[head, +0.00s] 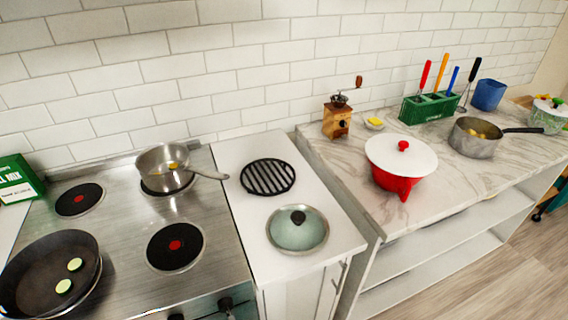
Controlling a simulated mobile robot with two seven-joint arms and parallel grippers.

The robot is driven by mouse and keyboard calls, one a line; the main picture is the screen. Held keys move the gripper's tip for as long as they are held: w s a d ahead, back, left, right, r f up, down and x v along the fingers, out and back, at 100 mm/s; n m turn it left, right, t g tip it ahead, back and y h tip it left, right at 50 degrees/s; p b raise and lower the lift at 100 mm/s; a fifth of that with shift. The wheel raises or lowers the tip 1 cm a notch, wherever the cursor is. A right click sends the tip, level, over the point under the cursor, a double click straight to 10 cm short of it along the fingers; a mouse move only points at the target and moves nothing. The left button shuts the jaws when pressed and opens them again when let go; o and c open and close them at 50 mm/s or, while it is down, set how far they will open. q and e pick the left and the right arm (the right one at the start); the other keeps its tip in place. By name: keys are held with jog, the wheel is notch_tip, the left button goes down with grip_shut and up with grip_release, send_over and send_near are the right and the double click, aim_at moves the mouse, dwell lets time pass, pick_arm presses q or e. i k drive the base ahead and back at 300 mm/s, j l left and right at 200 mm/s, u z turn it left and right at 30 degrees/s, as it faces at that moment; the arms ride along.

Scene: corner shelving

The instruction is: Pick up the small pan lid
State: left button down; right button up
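A small pan lid (283,231) of greenish glass with a metal rim and a dark knob lies flat, knob up, on the white counter between the stove and the marble counter. It is near the counter's front edge, in front of a black round trivet (268,177), and nothing covers it. Neither of my grippers shows in the head view.
The stove (118,203) at left holds a small steel saucepan (168,166), its handle reaching toward the trivet, and a black frying pan (45,275) with green slices. The marble counter (335,165) at right bears a red pot (400,180) with a white lid, a wooden grinder (336,122) and a grey pan (472,143).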

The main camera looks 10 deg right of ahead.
aim_at(296, 229)
jog(key=i+j+z, duration=0.1)
jog(key=z, duration=0.3)
jog(key=i+j+z, duration=0.1)
jog(key=z, duration=0.3)
jog(key=i+j+z, duration=0.1)
jog(key=j+z, duration=0.15)
jog(key=z, duration=0.15)
